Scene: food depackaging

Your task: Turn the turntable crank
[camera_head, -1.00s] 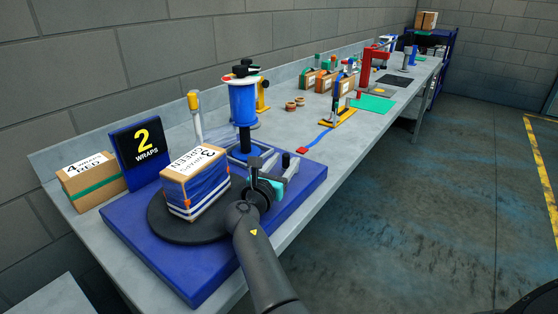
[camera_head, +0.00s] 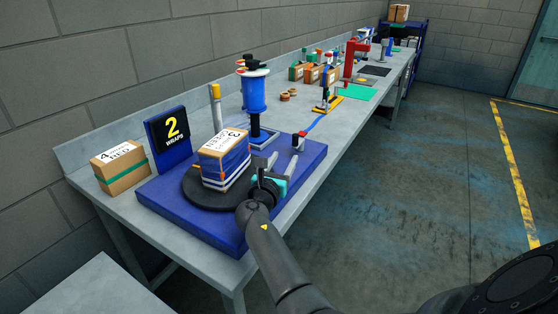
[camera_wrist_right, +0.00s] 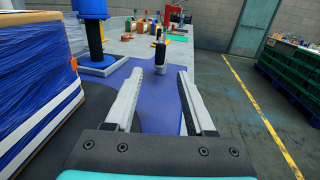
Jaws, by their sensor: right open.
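The black turntable disc (camera_head: 190,186) lies on a blue base (camera_head: 225,232) at the near end of the bench. A box in blue wrap (camera_head: 224,160) with a white label sits on the disc; part of it shows at the left of the right wrist view (camera_wrist_right: 35,85). What looks like the crank's upright handle, with a dark top (camera_head: 296,142), stands near the base's far right corner. It also shows in the right wrist view (camera_wrist_right: 160,52), ahead of my fingertips and apart from them. My right gripper (camera_head: 266,162) is open and empty above the base, beside the disc. My left gripper is not in view.
A blue film roll (camera_head: 254,96) stands behind the disc. A "2 wraps" sign (camera_head: 169,138) and a box with a green band (camera_head: 120,167) are at the left.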

